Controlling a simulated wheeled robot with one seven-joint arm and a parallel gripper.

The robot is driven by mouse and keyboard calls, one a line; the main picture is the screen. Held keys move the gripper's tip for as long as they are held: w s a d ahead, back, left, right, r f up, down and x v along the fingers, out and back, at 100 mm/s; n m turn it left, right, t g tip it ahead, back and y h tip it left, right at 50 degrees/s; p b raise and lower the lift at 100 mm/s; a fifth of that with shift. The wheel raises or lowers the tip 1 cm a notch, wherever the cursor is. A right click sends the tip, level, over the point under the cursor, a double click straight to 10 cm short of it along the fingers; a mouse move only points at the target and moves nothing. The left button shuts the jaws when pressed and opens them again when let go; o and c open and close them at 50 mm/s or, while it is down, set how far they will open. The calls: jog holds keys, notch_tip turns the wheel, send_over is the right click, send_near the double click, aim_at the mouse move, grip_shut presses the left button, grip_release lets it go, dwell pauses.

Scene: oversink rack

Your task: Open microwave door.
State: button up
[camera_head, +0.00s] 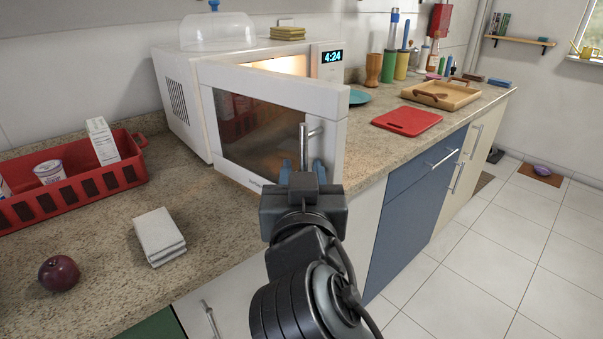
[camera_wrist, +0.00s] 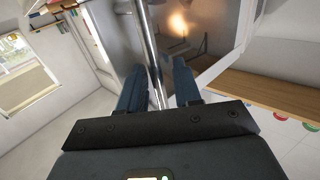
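The white microwave (camera_head: 185,110) stands on the counter against the wall. Its door (camera_head: 328,110) is swung partly open, and warm light shows inside behind the top edge. The vertical metal handle (camera_head: 303,140) is on the door's right side. My gripper (camera_head: 303,172) is in front of the door at the lower part of the handle. In the wrist view the handle (camera_wrist: 152,45) runs between the two blue fingers of my gripper (camera_wrist: 158,82). The fingers are apart, with a gap visible on each side of the bar. The handle's lower end is hidden in the head view.
A red basket (camera_head: 75,190) with containers, a white stack (camera_head: 160,238) and a plum-coloured fruit (camera_head: 59,273) are on the counter at left. A red cutting board (camera_head: 407,121) and wooden tray (camera_head: 455,94) lie at right.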

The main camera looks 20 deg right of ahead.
jog(key=b+v, duration=0.1)
jog(key=v, duration=0.6)
jog(key=shift+s+a, duration=0.15)
jog(key=shift+s, duration=0.15)
jog(key=s+d+f+n+g+y+p, duration=0.2)
jog(key=s+f+n+y, duration=0.45)
jog(key=s+f, duration=0.75)
jog(key=s+d+m+p, duration=0.1)
jog(key=s+d, duration=0.2)
jog(key=s, duration=0.5)
jog(key=s+d+r+m+p, duration=0.1)
jog(key=s+d, duration=0.2)
jog(key=s, duration=0.6)
jog(key=shift+d+r, duration=0.2)
jog(key=shift+r, duration=0.05)
